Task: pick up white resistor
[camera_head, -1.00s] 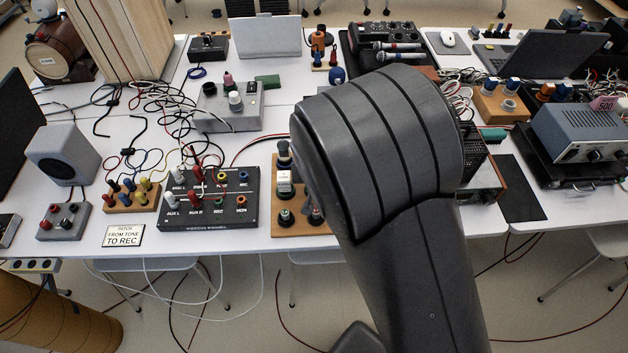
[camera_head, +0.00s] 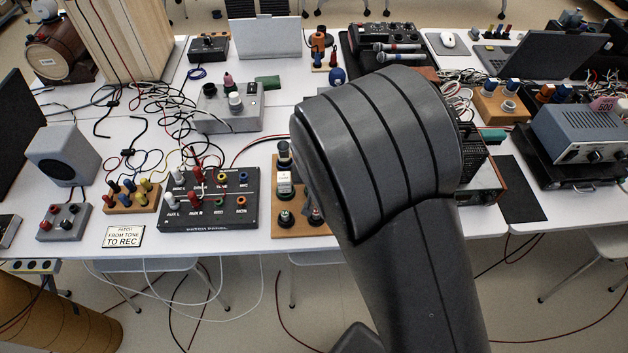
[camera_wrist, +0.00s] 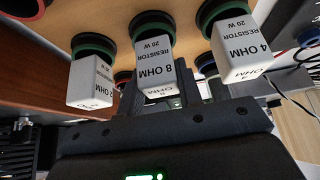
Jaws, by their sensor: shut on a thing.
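Three white block resistors show in the wrist view, each joined to a green-ringed dark terminal. They are the 2 OHM resistor (camera_wrist: 92,82), the 8 OHM resistor (camera_wrist: 155,62) in the middle and the 4 OHM resistor (camera_wrist: 240,48). My gripper (camera_wrist: 158,92) is shut on the 8 OHM resistor, with a dark finger on either side. This resistor still appears to be against its terminal. The 2 OHM and 4 OHM resistors stand apart to either side.
The terminals are on a wooden board (camera_wrist: 180,14). Loose cables (camera_head: 150,100) lie farther left. A blue-grey instrument (camera_head: 580,133) stands at right.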

